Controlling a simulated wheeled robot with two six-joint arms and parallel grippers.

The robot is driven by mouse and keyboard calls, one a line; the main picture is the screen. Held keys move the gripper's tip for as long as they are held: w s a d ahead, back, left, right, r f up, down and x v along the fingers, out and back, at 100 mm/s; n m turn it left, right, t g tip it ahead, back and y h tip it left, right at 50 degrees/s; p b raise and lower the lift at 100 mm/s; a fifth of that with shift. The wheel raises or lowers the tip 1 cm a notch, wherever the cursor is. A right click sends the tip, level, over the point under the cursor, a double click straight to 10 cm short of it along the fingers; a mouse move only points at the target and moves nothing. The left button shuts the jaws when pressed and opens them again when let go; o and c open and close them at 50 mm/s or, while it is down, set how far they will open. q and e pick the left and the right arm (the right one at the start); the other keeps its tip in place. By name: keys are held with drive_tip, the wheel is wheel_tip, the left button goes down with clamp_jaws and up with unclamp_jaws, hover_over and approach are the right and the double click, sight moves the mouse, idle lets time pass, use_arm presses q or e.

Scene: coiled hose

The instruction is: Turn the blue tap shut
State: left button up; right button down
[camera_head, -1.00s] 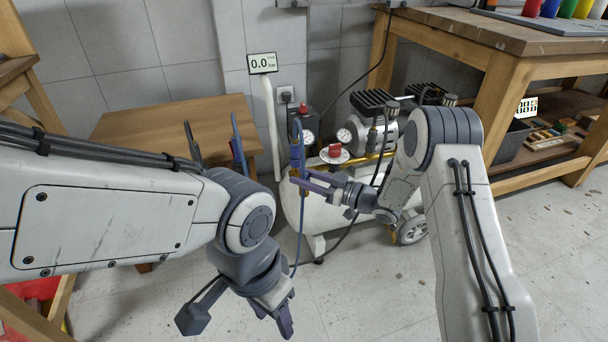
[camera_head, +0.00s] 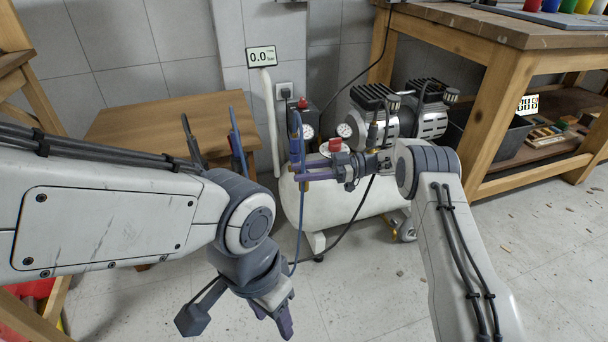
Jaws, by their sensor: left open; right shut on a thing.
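The blue tap (camera_head: 295,125) stands upright left of the white compressor tank, with a blue hose (camera_head: 299,235) hanging below it. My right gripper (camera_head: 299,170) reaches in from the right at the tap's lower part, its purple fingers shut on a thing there. The fingers cover the grip, so the exact contact is hard to see. My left gripper (camera_head: 272,316) is low in front, open and empty, pointing at the floor, well away from the tap.
The compressor tank (camera_head: 350,205) has a red knob (camera_head: 335,145) and a gauge (camera_head: 345,130) on top. A small wooden table (camera_head: 150,120) stands left and a workbench (camera_head: 480,35) right.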

sight(306, 171)
drive_tip(key=shift+a, duration=0.1)
idle(0.4)
drive_tip(key=shift+c, duration=2.2)
unclamp_jaws()
drive_tip(key=d, duration=0.3)
drive_tip(key=w+d+p, duration=0.1)
drive_tip(key=d, duration=0.1)
drive_tip(key=shift+w+d, duration=0.1)
drive_tip(key=shift+d, duration=0.3)
drive_tip(key=shift+w+d, duration=0.1)
drive_tip(key=shift+d, duration=0.7)
